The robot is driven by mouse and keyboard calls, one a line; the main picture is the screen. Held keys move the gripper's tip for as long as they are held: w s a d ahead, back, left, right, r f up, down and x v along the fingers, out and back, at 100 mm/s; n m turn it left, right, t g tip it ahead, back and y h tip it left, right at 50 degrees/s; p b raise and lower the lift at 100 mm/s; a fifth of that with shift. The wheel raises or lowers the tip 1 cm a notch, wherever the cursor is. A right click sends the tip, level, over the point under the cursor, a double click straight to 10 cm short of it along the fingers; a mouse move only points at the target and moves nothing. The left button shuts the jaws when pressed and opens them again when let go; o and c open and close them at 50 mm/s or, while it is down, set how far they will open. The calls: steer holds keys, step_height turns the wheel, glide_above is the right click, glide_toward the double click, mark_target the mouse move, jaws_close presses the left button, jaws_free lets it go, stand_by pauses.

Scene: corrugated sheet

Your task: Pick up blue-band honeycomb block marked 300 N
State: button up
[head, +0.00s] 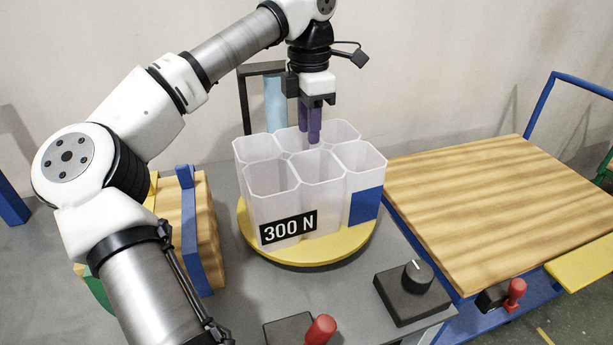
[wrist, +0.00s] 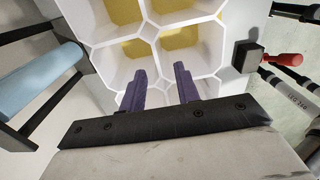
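The honeycomb block (head: 332,200) is whitish, with several open hexagonal cells. Its front carries a black "300 N" label (head: 288,227) and its right side a blue band (head: 366,205). It stands upright on a round yellow plate (head: 308,257). My gripper (head: 309,138) points down over the block's back middle, with its purple fingers apart. In the wrist view, the fingers (wrist: 160,78) show spread at the near cells of the block (wrist: 151,32). I cannot tell whether the tips are below the rim. Nothing is seen clamped between them.
A light blue cylinder (head: 275,105) in a dark frame stands behind the block. A wooden-topped blue cart (head: 500,195) is at right. A black knob box (head: 412,292) and a red knob (head: 321,329) are at the front. Wooden boards with a blue bar (head: 188,225) are at left.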

mark_target(307, 151)
steer(key=shift+w+a+f+p, duration=0.1)
steer(key=shift+f+p, duration=0.15)
steer(key=shift+f, duration=2)
steer(key=shift+w+a+f+p, duration=0.1)
steer(key=shift+f+p, duration=0.1)
steer(key=shift+f, duration=2.05)
jaws_close()
steer(key=shift+r, duration=0.1)
